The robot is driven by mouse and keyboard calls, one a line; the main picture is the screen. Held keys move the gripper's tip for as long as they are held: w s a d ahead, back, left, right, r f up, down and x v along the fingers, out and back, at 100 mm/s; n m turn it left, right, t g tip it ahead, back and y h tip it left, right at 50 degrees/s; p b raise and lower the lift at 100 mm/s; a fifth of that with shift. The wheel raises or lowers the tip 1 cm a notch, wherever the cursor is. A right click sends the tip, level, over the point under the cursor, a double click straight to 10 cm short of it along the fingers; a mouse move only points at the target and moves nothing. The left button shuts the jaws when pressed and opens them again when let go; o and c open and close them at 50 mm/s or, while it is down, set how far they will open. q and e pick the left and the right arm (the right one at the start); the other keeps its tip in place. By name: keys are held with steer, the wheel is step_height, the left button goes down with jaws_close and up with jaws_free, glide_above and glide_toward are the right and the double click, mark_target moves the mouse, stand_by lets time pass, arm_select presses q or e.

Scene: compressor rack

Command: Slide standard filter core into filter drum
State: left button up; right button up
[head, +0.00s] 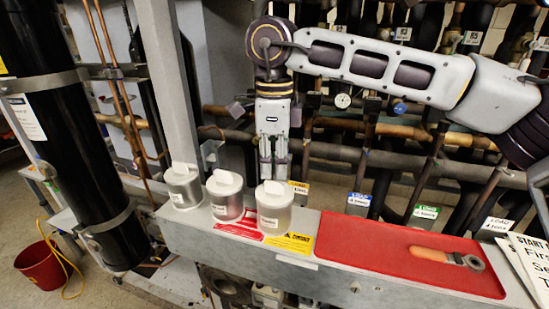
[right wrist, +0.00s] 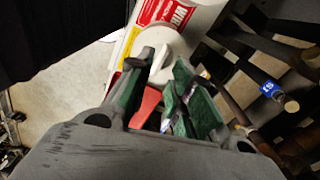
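Three filter cores stand upright in a row on a grey ledge: a left one (head: 183,188), a middle one (head: 225,198) and a right one (head: 273,212). Each is a cloudy cylinder with a white lid and raised grip. I cannot tell which is the standard one. My right gripper (head: 273,176) points down just above and behind the right core, apart or barely touching. In the right wrist view its green-padded fingers (right wrist: 163,70) are spread, with a white core lid (right wrist: 158,45) at their tips. A large black cylinder (head: 75,150), possibly the filter drum, stands at the left. My left gripper is out of view.
A red mat (head: 380,258) with an orange-handled wrench (head: 440,256) covers the ledge's right side. Red and yellow labels (head: 290,242) lie in front of the cores. Copper pipes run behind. A red bucket (head: 42,264) stands on the floor at left.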

mark_target(275, 181)
steer(key=shift+f+b, duration=1.45)
steer(key=shift+f, duration=0.8)
jaws_close()
steer(key=shift+r, duration=0.15)
steer(key=shift+r+p, duration=2.15)
steer(key=shift+r, duration=1.25)
steer(key=shift+a+f, duration=0.1)
steer(key=shift+f, duration=0.05)
